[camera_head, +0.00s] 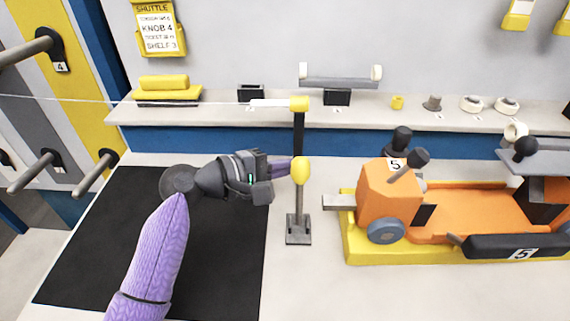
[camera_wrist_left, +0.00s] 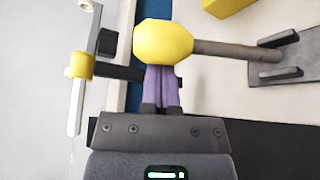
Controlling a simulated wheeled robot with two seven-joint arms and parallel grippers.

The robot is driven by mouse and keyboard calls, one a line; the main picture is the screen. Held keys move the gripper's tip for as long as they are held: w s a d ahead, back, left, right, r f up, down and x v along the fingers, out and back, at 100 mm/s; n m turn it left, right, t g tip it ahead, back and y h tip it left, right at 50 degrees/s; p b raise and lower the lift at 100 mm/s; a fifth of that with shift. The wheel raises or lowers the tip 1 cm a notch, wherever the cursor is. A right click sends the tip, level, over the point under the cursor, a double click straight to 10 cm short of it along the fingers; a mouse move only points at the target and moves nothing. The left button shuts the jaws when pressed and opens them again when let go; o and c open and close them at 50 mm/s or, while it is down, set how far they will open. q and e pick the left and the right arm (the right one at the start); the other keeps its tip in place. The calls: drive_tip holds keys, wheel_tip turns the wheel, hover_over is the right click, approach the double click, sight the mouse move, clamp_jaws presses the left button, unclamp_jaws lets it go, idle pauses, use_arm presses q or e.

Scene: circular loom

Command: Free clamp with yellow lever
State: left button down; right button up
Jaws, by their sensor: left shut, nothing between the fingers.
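The lever has a yellow knob (camera_head: 301,171) on a grey rod (camera_head: 299,205), standing upright on a small dark base (camera_head: 298,236). Behind it, a black post (camera_head: 299,133) carries a yellow piece (camera_head: 299,103) with a white bar (camera_head: 270,103) pointing left. My left gripper (camera_head: 284,168) is shut and empty, its purple fingertips at the left side of the knob. In the left wrist view, the knob (camera_wrist_left: 163,41) is right at the fingertips (camera_wrist_left: 162,76); I cannot tell whether they touch. The yellow piece (camera_wrist_left: 82,65) also shows there. My right gripper is out of view.
An orange shuttle (camera_head: 390,200) on a yellow base (camera_head: 350,245) stands to the right of the lever. A black mat (camera_head: 235,270) lies under my left arm. A shelf (camera_head: 215,117) with small parts runs along the back. A thin thread crosses the upper left.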

sight(295, 171)
use_arm(q)
drive_tip(key=shift+s+r+m, duration=0.2)
drive_tip(key=shift+s+m, duration=0.1)
use_arm(e)
drive_tip(key=shift+w+d+r, duration=0.1)
drive_tip(key=shift+d, duration=0.3)
use_arm(q)
drive_tip(key=shift+s+r+m+t+h, duration=0.25)
drive_tip(key=shift+s+m+t+h, duration=0.1)
drive_tip(key=shift+s+m, duration=0.2)
drive_tip(key=shift+s+r+m+t+h, duration=0.25)
drive_tip(key=shift+s+m+h, duration=0.15)
drive_tip(key=shift+s, duration=0.2)
drive_tip(key=shift+s+r+m, duration=0.1)
drive_tip(key=shift+s+m, duration=0.25)
drive_tip(key=shift+m+t+h, duration=0.3)
drive_tip(key=shift+m+h, duration=0.15)
drive_tip(key=shift+m, duration=0.15)
drive_tip(key=shift+s+b, duration=0.3)
drive_tip(key=shift+s, duration=2.25)
use_arm(e)
drive_tip(key=shift+s+d+f, duration=0.1)
drive_tip(key=shift+s+f, duration=0.1)
drive_tip(key=shift+s, duration=0.4)
drive_tip(key=shift+s+d+f, duration=0.1)
drive_tip(key=shift+s+f, duration=0.05)
drive_tip(key=shift+s, duration=0.4)
drive_tip(key=shift+a, duration=0.25)
